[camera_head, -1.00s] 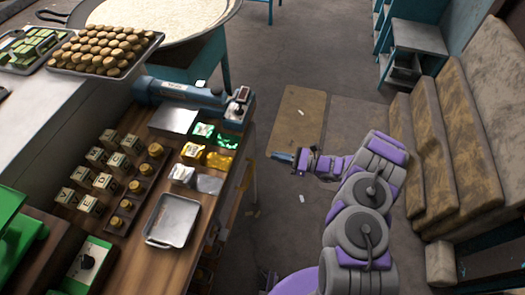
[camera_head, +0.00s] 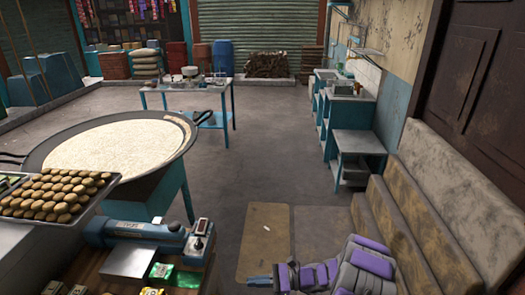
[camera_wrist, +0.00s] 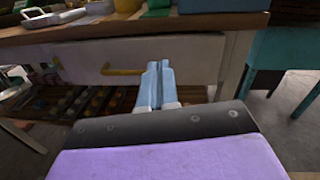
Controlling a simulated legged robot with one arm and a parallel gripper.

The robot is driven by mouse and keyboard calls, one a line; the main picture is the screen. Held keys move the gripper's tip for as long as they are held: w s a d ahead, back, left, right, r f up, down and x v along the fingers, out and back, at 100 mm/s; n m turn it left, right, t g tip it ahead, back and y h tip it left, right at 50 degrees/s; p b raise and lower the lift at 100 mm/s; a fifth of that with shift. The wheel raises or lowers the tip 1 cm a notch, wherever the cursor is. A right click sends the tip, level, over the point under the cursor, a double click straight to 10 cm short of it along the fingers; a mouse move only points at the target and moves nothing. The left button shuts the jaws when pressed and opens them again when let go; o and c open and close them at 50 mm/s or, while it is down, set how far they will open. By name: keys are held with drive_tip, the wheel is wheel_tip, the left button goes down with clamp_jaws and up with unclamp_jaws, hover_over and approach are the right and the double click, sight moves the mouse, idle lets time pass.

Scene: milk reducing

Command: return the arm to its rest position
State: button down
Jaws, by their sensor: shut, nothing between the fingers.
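My gripper (camera_head: 260,281) shows at the bottom of the head view, with my purple and grey arm folded behind it to the right. It is over the floor, to the right of the wooden counter and apart from it. In the wrist view my gripper (camera_wrist: 155,72) has its two pale blue fingers together, with nothing between them. It points toward the counter's front, where a drawer with a yellow handle (camera_wrist: 124,71) shows beyond the fingers.
A wide pan of milk (camera_head: 120,147) stands at the left on a teal stand. A tray of round sweets (camera_head: 55,194) sits near it. Worn stepped seating (camera_head: 440,215) runs along the right. The floor (camera_head: 255,165) in the middle is clear.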

drive_tip(key=s+a+r+n+g+h, duration=0.1)
drive_tip(key=s+a+r+n+g, duration=0.15)
drive_tip(key=r, duration=0.35)
drive_tip(key=s+a+r+n+g+h, duration=0.2)
drive_tip(key=s+r+n, duration=0.2)
drive_tip(key=r, duration=0.2)
drive_tip(key=s+d+r+n+g+h, duration=0.25)
drive_tip(key=s+r+n+h, duration=0.25)
drive_tip(key=s+r, duration=0.5)
drive_tip(key=s+d+r+n+t+h, duration=0.2)
drive_tip(key=s+d+n+t+h, duration=0.3)
drive_tip(key=s+d+h, duration=0.5)
drive_tip(key=shift+s+d+r+t, duration=0.4)
drive_tip(key=shift+s+d+t, duration=0.2)
drive_tip(key=shift+s+d, duration=3.65)
drive_tip(key=shift+s+a, duration=0.5)
drive_tip(key=shift+a, duration=0.15)
